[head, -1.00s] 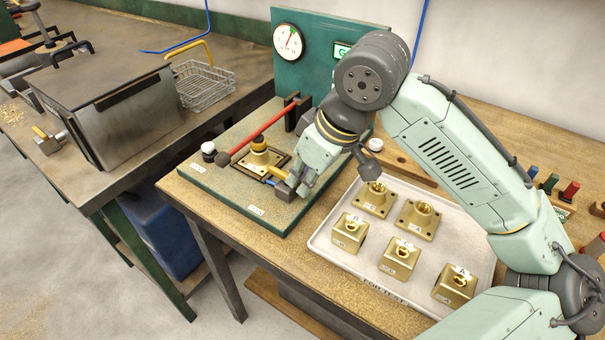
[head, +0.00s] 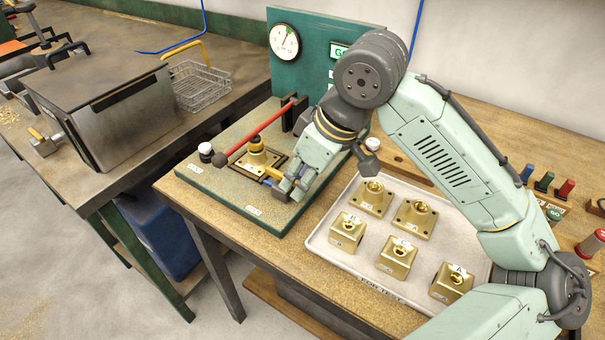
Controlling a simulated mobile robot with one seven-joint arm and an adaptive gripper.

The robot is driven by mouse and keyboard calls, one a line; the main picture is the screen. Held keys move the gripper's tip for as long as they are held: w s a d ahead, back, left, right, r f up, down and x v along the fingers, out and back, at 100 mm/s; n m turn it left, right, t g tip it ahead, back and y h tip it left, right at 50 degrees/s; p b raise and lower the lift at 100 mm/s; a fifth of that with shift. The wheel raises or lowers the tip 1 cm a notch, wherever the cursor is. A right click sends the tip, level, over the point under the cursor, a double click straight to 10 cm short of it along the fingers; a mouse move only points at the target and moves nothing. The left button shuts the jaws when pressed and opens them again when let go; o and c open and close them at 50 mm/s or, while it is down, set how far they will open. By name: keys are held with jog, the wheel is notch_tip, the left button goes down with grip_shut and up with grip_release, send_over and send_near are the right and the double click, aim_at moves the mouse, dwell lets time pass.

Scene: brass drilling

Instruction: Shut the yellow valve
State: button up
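On the green test rig (head: 225,187), a narrow yellow bar (head: 275,172) shows beside the brass part, its right end hidden behind my gripper. I cannot tell for certain whether it is the yellow valve's handle. A blue bar (head: 268,182) lies just below it. My gripper (head: 292,187) points down at the rig's front right, close against these bars. Its fingers cover the spot where the bars end. I cannot tell whether they touch anything or how far apart they are. A second small yellow handle (head: 37,133) sits on a metal fitting at the left bench's box.
A brass part (head: 257,160) stands on the rig under a red lever (head: 262,130). A pressure gauge (head: 284,40) is on the rig's back panel. A tray (head: 318,240) with several brass parts lies right of the rig, below my arm. A wire basket (head: 203,88) stands on the left bench.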

jog(key=v, duration=1.2)
jog(key=shift+a, duration=0.1)
